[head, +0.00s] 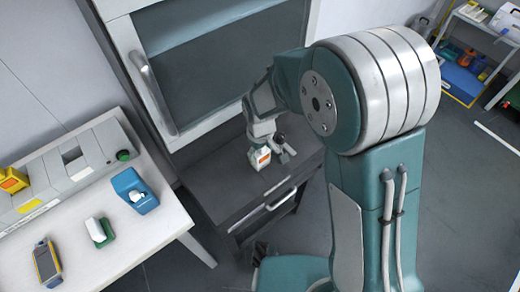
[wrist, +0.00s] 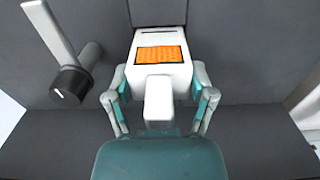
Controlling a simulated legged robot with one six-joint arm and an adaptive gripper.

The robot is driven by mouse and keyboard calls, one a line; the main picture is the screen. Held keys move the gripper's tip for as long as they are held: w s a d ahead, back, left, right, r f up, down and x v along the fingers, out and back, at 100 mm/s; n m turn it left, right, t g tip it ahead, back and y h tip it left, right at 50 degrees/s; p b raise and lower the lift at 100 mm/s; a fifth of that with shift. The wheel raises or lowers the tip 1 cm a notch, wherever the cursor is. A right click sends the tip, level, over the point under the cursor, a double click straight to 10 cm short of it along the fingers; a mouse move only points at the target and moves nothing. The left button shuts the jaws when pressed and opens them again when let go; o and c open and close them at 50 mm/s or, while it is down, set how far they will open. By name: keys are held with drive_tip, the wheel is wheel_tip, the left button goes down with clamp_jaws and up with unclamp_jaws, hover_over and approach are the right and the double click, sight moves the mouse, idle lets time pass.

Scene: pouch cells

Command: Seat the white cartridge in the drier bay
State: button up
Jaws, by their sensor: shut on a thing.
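The white cartridge (wrist: 160,77) has an orange label on its face and a dark slot near its far edge. It also shows small in the head view (head: 259,158), over the dark grey cabinet top. My gripper (wrist: 160,92) is shut on it, one finger along each side. In the wrist view a dark grey channel (wrist: 158,12) with pale edges lies just beyond the cartridge, roughly in line with it. This may be the drier bay; I cannot tell whether the cartridge touches it. The cartridge's underside is hidden.
A dark knob with a pale lever (wrist: 72,80) stands left of the cartridge. The dark cabinet (head: 225,185) stands below a large glass-fronted hood (head: 220,60). A white bench (head: 150,235) at left holds a grey machine (head: 85,165), a blue holder (head: 133,188) and a yellow meter (head: 46,263).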

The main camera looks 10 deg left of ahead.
drive_tip(key=shift+f, duration=0.15)
drive_tip(key=o, duration=1.3)
drive_tip(key=shift+c, duration=0.2)
wheel_tip(320, 180, up, 13)
drive_tip(key=shift+r, duration=0.1)
drive_tip(key=shift+d+r, duration=0.2)
drive_tip(key=shift+d, duration=0.05)
drive_tip(key=s+d+r+m+t, duration=0.2)
drive_tip(key=s+d+r+m, duration=0.1)
drive_tip(key=d, duration=0.4)
drive_tip(key=s+d+r+m+t, duration=0.1)
drive_tip(key=s+d+r+m, duration=0.2)
drive_tip(key=s+d, duration=0.3)
drive_tip(key=s+d+r+m+t, duration=0.2)
drive_tip(key=s+d+r+m, duration=0.2)
drive_tip(key=d, duration=0.6)
drive_tip(key=shift+s+d+r+t, duration=0.3)
drive_tip(key=shift+s+r, duration=0.35)
drive_tip(key=shift+r, duration=0.2)
